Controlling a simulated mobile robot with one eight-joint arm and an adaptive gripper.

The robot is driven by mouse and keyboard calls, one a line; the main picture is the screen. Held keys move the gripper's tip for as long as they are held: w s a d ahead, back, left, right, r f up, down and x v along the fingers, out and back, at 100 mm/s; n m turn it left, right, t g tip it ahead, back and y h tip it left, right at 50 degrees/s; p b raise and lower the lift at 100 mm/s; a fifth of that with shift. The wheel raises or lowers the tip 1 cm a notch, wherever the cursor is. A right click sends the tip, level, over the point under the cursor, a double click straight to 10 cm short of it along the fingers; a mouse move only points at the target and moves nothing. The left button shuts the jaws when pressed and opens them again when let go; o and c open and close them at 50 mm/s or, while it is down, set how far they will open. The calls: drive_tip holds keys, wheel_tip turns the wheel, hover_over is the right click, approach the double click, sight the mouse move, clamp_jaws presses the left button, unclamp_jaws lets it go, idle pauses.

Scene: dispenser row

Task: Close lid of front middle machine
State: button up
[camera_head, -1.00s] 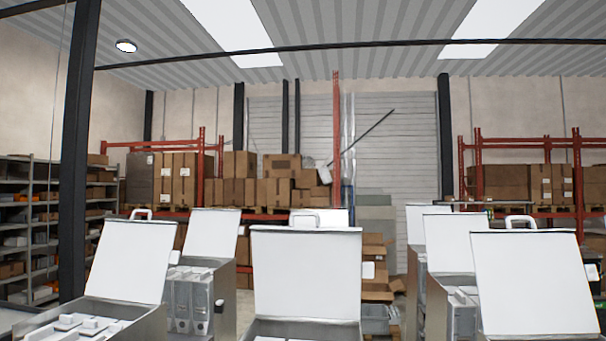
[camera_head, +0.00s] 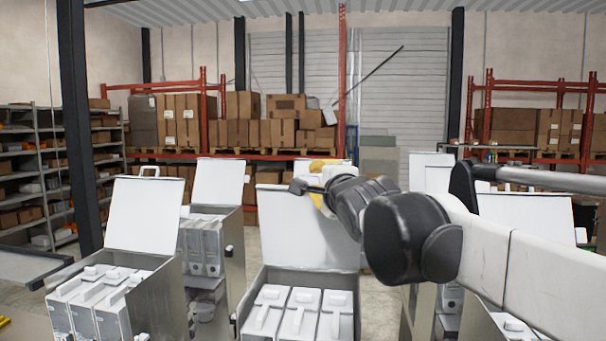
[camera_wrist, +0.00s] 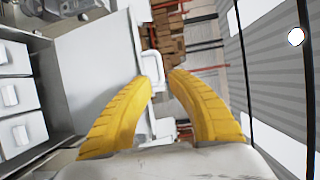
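The front middle machine (camera_head: 252,303) is an open grey metal box with white dispenser units inside. Its white lid (camera_head: 285,235) stands raised, leaning slightly back. In the wrist view the lid (camera_wrist: 95,80) fills the left middle, with a white handle (camera_wrist: 153,68) at its edge. My gripper (camera_head: 318,182) is at the lid's top edge in the head view, partly covering it. In the wrist view its yellow fingers (camera_wrist: 162,76) are apart, with the handle at the gap between the tips. I cannot tell whether they touch it.
A left machine (camera_head: 158,292) with a raised lid stands beside the middle one. A back machine (camera_head: 236,245) stands behind them. On the right, another raised lid (camera_head: 530,215) is partly covered by my arm. Boxes on racks (camera_head: 180,120) line the far wall.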

sight(307, 174)
drive_tip(key=p+x, duration=0.2)
drive_tip(key=x, duration=0.7)
drive_tip(key=shift+f, duration=0.1)
clamp_jaws()
